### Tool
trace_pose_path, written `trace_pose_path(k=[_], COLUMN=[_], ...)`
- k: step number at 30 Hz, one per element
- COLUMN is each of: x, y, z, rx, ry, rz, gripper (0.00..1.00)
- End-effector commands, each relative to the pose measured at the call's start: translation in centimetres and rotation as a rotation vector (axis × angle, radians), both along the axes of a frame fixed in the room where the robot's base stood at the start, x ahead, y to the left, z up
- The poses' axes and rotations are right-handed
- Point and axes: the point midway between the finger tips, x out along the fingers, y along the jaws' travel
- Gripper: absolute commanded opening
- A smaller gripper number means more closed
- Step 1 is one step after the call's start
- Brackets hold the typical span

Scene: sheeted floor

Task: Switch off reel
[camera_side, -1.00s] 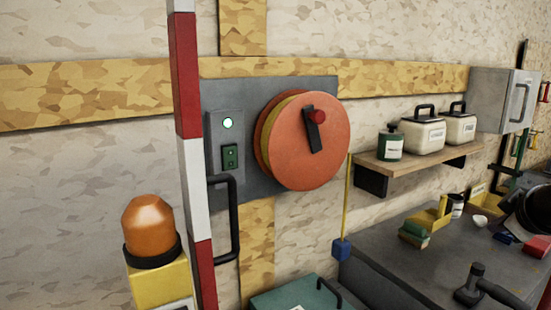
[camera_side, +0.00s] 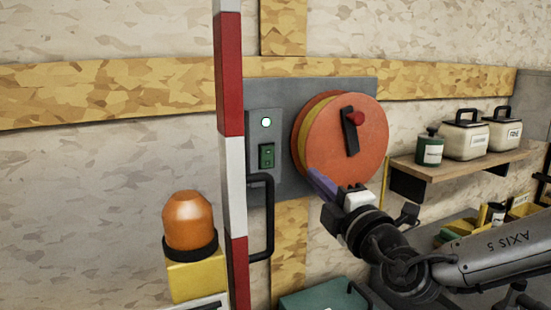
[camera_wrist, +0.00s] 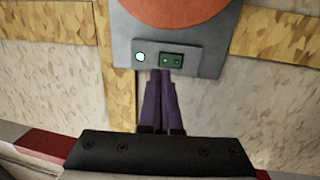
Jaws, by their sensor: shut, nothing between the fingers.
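The reel (camera_side: 340,140) is an orange-red disc with a yellow layer behind it, on a grey wall panel (camera_side: 366,86). A black crank with a red knob (camera_side: 355,119) sits on its face. Left of the reel, a round light (camera_side: 266,122) glows white-green above a small green switch box (camera_side: 266,155). In the wrist view the light (camera_wrist: 140,57) and switch box (camera_wrist: 171,61) lie just beyond the fingertips. My gripper (camera_side: 313,174) has purple fingers, shut and empty, in front of the reel's lower edge in the side view. The fingertips (camera_wrist: 163,73) point at the switch box; contact cannot be told.
A red-and-white post (camera_side: 231,130) stands upright left of the panel, with a black handle (camera_side: 267,215) beside it. An orange lamp (camera_side: 189,220) on a yellow base is at lower left. A shelf (camera_side: 446,172) with containers is at right.

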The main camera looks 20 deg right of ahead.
Motion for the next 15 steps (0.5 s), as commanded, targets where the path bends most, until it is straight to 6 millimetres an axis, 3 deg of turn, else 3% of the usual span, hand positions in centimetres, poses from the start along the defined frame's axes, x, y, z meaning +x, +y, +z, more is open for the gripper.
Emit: trace_pose_path(k=[1, 4, 15], x=[-0.2, -0.6, -0.7], y=[1.2, 2.3, 2.4], z=[-0.9, -1.3, -1.2], rx=[-0.01, -0.016, -0.014], ry=[0.013, 0.02, 0.02], rz=[0.021, 0.041, 0.044], gripper=[0.0, 0.0, 0.0])
